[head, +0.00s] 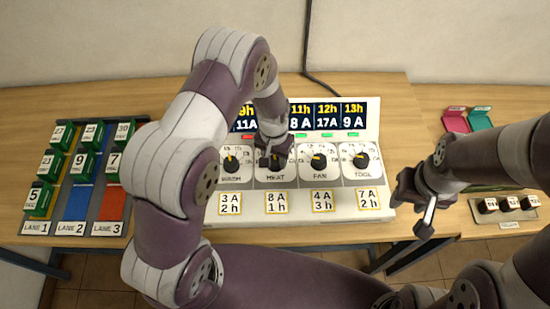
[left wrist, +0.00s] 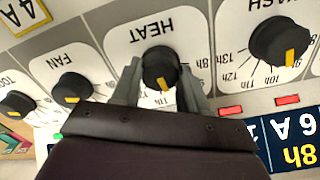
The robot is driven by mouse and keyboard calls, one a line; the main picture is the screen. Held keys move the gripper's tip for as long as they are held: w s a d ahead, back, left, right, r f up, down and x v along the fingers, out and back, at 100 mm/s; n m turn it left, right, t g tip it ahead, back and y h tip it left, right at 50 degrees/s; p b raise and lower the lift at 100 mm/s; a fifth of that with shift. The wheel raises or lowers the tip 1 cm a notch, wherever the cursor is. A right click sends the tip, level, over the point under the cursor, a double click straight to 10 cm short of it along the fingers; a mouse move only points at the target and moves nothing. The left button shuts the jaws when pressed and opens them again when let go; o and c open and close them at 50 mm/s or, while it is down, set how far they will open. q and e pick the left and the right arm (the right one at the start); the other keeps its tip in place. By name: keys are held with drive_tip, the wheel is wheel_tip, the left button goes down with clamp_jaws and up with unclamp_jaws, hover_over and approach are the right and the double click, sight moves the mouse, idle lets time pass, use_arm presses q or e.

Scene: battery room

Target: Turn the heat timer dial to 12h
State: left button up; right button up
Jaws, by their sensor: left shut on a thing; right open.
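The heat timer dial (left wrist: 160,68) is a black knob with a yellow mark on the white control panel (head: 300,222). In the left wrist view, which sees the panel upside down, the yellow mark points toward the picture's bottom. My left gripper (left wrist: 160,82) is shut on this knob, one finger on each side. Some of the hour numbers around it are hidden by the fingers and gripper body. In the head view my left gripper (head: 273,158) covers most of the heat dial. My right gripper (head: 424,208) is open, right of the panel and apart from it.
The wash dial (head: 231,163), fan dial (head: 318,161) and tool dial (head: 361,160) stand beside the heat dial. A lane board (head: 75,236) with green blocks lies left.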

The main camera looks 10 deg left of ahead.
sight(275, 158)
use_arm(q)
drive_tip(key=m+b, duration=0.1)
drive_tip(key=m, duration=0.4)
drive_tip(key=shift+w+m, duration=0.1)
drive_tip(key=shift+m, duration=0.2)
drive_tip(key=shift+m+b, duration=0.4)
drive_tip(key=shift+m, duration=1.8)
drive_tip(key=shift+r, duration=0.1)
drive_tip(key=o, duration=1.1)
drive_tip(key=shift+c, duration=0.2)
wheel_tip(275, 158, up, 13)
drive_tip(key=b, duration=0.2)
drive_tip(key=shift+f, duration=0.2)
drive_tip(key=shift+w, duration=0.1)
